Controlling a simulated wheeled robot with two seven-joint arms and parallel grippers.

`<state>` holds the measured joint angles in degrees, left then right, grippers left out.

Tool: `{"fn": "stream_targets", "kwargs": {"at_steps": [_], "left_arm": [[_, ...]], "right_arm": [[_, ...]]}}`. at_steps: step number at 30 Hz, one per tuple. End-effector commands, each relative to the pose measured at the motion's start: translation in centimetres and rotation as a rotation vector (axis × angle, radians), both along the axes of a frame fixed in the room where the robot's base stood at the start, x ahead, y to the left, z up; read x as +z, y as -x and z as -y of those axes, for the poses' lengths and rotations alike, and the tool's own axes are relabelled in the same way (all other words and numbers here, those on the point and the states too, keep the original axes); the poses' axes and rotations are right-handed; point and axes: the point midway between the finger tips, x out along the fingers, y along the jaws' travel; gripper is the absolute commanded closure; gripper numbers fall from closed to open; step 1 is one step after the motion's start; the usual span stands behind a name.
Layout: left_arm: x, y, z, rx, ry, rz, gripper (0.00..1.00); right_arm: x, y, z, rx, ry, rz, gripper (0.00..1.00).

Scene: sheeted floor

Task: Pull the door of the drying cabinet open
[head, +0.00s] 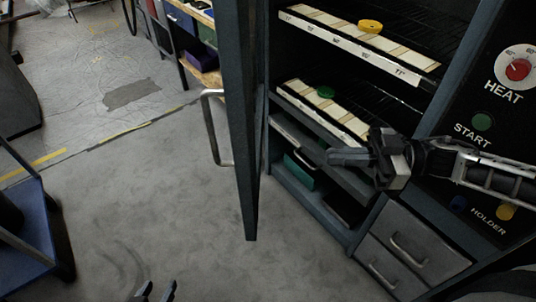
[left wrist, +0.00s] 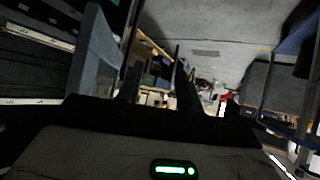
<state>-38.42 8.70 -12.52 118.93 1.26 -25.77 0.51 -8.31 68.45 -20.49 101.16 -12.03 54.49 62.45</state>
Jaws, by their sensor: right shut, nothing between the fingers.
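The drying cabinet (head: 365,225) stands at the right in the head view, its shelves exposed. Its dark blue-grey door (head: 241,130) stands swung out, seen nearly edge-on. The bar handle (head: 213,128) is on the door's left face. My right gripper (head: 345,157) is shut and empty, in front of the cabinet's opening and to the right of the door. My left gripper (head: 156,291) shows only its fingertips at the bottom edge, apart and empty, well below and left of the handle. In the left wrist view, a grey-blue panel (left wrist: 98,58), probably the door, stands left of the fingers.
Inside are racks with a yellow disc (head: 370,26) and a green disc (head: 325,92). Drawers (head: 410,245) and a control panel with a red heat knob (head: 517,69) are at the right. A blue cart (head: 35,225) stands at the left. The floor between is clear.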

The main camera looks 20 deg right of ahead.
Motion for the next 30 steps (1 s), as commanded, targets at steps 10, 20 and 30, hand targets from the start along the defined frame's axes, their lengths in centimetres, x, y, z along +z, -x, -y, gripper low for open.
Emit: {"fn": "stream_targets", "kwargs": {"at_steps": [10, 20, 30], "left_arm": [[0.6, 0.2, -0.1, -0.003, -0.009, -0.007, 0.64], [0.9, 0.1, -0.3, 0.0, -0.016, -0.006, 0.64], [1.0, -0.2, -0.2, 0.01, -0.009, -0.002, 0.64]], "right_arm": [[0.4, -2.3, -6.5, 0.001, -0.008, 0.006, 1.0], [0.3, -4.1, -11.7, -0.001, -0.005, 0.003, 1.0], [0.0, -4.5, -12.7, -0.003, -0.003, 0.001, 1.0]]}}
